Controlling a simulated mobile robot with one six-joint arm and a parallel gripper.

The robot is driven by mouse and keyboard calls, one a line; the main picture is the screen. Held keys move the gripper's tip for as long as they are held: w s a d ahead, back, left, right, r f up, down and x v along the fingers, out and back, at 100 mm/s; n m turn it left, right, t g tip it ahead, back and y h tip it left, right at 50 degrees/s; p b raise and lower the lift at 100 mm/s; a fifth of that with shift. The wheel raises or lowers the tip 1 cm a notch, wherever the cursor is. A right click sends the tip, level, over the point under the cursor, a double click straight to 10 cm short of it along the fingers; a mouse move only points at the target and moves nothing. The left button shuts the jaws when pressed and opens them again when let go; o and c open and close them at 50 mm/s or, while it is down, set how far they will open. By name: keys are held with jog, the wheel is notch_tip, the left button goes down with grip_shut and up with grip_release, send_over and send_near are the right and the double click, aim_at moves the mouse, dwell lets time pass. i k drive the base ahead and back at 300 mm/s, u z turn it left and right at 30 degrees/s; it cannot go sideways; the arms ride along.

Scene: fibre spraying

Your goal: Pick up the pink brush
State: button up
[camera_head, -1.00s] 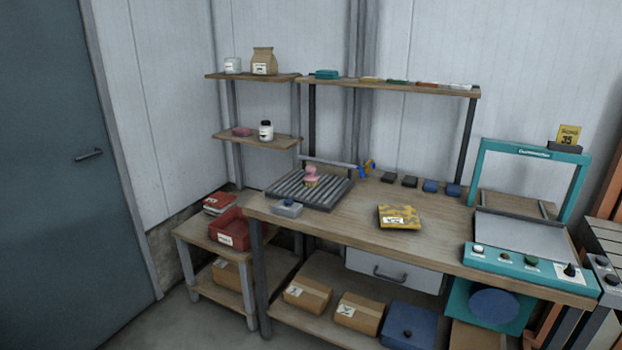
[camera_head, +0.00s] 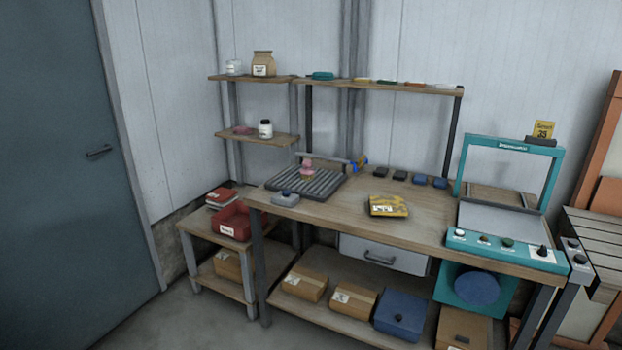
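A small pink object with a tan lower part (camera_head: 307,168), which looks like the pink brush, stands on a dark ribbed tray (camera_head: 326,185) at the left end of the wooden workbench (camera_head: 345,216). It is small in the picture, so its bristles are hard to make out. Another flat pink item (camera_head: 243,131) lies on the lower left wall shelf (camera_head: 262,139). My gripper is not in view.
A yellow patterned packet (camera_head: 388,205) lies mid-bench. A teal machine (camera_head: 505,240) fills the right end. A low side table with a red bin (camera_head: 232,222) stands left. Floor before the door (camera_head: 70,170) looks clear.

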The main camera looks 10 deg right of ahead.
aim_at(307, 173)
jog(key=k, duration=0.3)
jog(key=u, duration=0.65)
jog(key=i, duration=0.9)
jog(key=u, duration=0.7)
jog(key=i, duration=2.1)
jog(key=z, duration=0.6)
